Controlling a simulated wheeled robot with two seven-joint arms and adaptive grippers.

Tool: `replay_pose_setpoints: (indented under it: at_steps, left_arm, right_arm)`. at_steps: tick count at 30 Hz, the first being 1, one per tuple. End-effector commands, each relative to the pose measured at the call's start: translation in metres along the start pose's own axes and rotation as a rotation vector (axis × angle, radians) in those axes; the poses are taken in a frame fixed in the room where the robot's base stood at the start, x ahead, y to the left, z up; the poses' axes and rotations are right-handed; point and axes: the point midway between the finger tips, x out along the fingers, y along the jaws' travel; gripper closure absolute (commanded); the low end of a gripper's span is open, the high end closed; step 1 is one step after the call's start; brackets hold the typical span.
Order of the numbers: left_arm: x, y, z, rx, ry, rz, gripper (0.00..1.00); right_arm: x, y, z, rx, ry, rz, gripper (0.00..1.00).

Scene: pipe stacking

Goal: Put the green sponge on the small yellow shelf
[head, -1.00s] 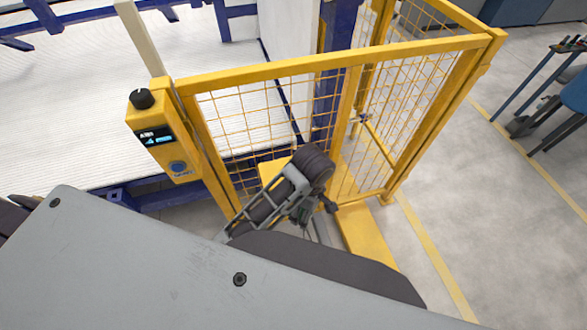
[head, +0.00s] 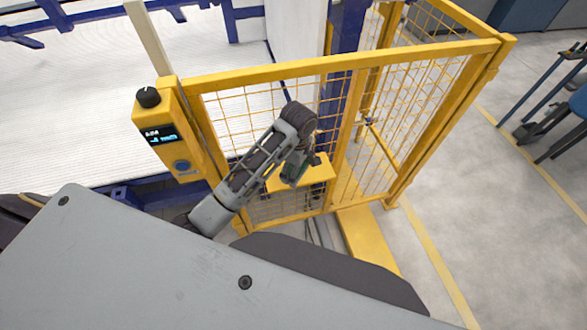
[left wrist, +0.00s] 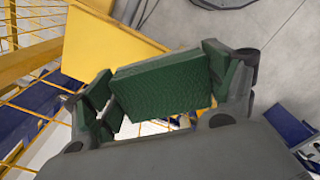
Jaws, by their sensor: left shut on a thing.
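The green sponge (left wrist: 162,84) is between the fingers of my left gripper (left wrist: 165,92) in the left wrist view. The gripper is shut on it. In the head view the left gripper (head: 297,170) is over the left part of the small yellow shelf (head: 318,176), with a bit of the sponge (head: 293,169) showing. The shelf is a flat yellow plate at the mesh fence. In the left wrist view the shelf (left wrist: 98,45) lies beyond the sponge, toward the upper left. I cannot tell the exact height of the sponge over the shelf. My right gripper is not in view.
A yellow mesh fence (head: 335,67) stands around the shelf, with a top rail and posts. A yellow control box (head: 166,135) with a black knob is on its left post. A white conveyor surface (head: 120,85) lies behind. Open grey floor (head: 470,200) is on the right.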

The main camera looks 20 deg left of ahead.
Motion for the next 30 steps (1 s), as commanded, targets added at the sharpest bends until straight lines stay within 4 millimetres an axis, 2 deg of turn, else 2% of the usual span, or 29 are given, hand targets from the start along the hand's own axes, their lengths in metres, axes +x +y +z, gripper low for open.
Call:
replay_pose_setpoints:
  at_steps: [3, 11, 19, 30]
  left_arm:
    - [-0.002, 0.013, -0.013, -0.003, 0.001, -0.001, 0.36]
    - [-0.002, 0.033, -0.034, -0.002, 0.001, -0.001, 0.36]
    - [0.026, 0.032, -0.032, 0.0, 0.0, -0.002, 0.36]
    - [0.031, 0.032, -0.032, -0.001, 0.0, 0.0, 0.36]
  right_arm:
    - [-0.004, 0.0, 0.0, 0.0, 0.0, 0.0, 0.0]
    - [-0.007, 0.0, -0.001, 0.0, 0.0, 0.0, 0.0]
    - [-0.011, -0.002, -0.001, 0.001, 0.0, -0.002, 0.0]
    - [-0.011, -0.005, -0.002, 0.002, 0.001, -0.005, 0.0]
